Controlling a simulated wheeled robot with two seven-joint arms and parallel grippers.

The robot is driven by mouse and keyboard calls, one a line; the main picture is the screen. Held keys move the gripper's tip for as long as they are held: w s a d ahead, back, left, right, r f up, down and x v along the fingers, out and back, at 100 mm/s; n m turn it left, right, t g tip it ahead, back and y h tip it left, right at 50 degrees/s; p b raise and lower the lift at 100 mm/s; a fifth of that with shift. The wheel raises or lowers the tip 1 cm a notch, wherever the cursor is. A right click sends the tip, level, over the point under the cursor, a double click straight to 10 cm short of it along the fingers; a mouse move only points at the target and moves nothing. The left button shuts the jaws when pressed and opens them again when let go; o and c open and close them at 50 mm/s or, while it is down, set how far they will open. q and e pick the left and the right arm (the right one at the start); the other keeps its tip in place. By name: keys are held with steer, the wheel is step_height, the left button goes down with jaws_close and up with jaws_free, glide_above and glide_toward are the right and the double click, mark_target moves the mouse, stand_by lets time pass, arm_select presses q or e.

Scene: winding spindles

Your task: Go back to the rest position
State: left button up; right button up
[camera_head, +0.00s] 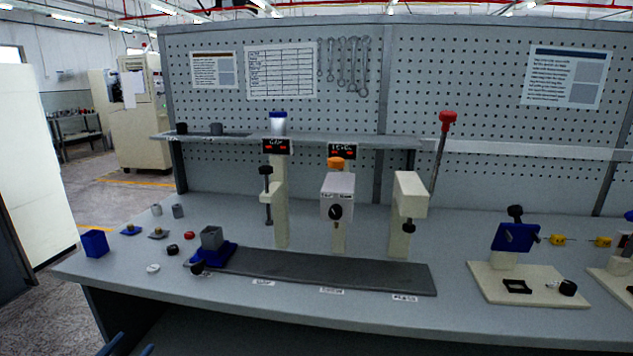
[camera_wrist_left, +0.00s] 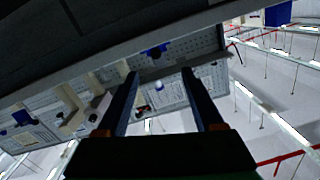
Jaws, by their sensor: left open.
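My left gripper (camera_head: 129,347) shows at the bottom left of the head view as two blue finger parts, low in front of the grey workbench (camera_head: 400,315). In the left wrist view its two dark fingers (camera_wrist_left: 160,73) stand wide apart with nothing between them, so it is open and empty. The bench shows tilted beyond them in that view. My right gripper is in neither view.
A blue fixture with a grey block (camera_head: 211,238) sits at the left end of a dark strip (camera_head: 330,272). Cream presses (camera_head: 281,205) stand behind it. A blue bin (camera_head: 95,243) and several small parts lie at the left. A cream fixture (camera_head: 525,285) stands at the right.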

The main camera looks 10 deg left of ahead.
arm_select(q)
steer(key=s+d+f+n+g+y, duration=0.1)
steer(key=s+f+g, duration=0.25)
steer(key=f, duration=0.45)
steer(key=s+d+f+n+g+y+p, duration=0.15)
steer(key=s+f, duration=0.25)
steer(key=f, duration=0.5)
steer(key=s+d+f+g, duration=0.2)
steer(key=s+f+g, duration=0.15)
steer(key=f, duration=0.45)
steer(key=s+d+f+g+h, duration=0.1)
steer(key=s+d+f+g, duration=0.1)
steer(key=s+d+f, duration=0.2)
steer(key=s+d+f+m+g+h, duration=0.1)
steer(key=s+d+f+g, duration=0.2)
steer(key=s+d, duration=0.5)
steer(key=s+d+f+m+g+h, duration=0.1)
steer(key=s+d+f+g, duration=0.2)
steer(key=s, duration=0.7)
steer(key=d+f, duration=0.2)
steer(key=d, duration=0.2)
steer(key=shift+s+f, duration=0.2)
steer(key=shift+f, duration=0.05)
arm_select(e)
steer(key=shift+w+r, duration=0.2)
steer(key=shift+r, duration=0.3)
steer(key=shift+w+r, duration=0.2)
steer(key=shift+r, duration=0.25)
arm_select(q)
steer(key=shift+w, duration=0.1)
